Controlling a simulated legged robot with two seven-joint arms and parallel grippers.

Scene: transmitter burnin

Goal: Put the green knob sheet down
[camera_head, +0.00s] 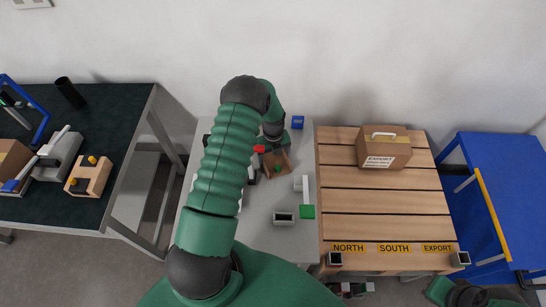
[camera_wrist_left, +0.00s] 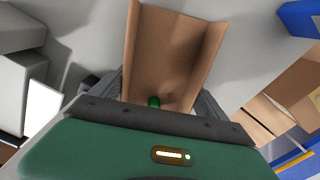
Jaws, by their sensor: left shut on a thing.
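The green knob sheet is a brown, channel-shaped piece with raised side walls (camera_head: 283,161) and a small green knob. In the left wrist view the sheet (camera_wrist_left: 170,50) stretches out ahead of my left gripper (camera_wrist_left: 155,100), its green knob (camera_wrist_left: 153,101) right at the gripper. My left gripper (camera_head: 273,147) is shut on the sheet, over the grey table. The exact finger contact is hidden by the gripper body, and I cannot tell whether the sheet touches the table. My right gripper is not in view.
The grey table (camera_head: 250,232) also holds a blue block (camera_head: 297,122), a red-topped item (camera_head: 259,149), a white piece with a green square (camera_head: 307,211) and a grey tray (camera_head: 285,218). A slatted wooden surface (camera_head: 350,205) with an export box (camera_head: 384,148) adjoins on the right.

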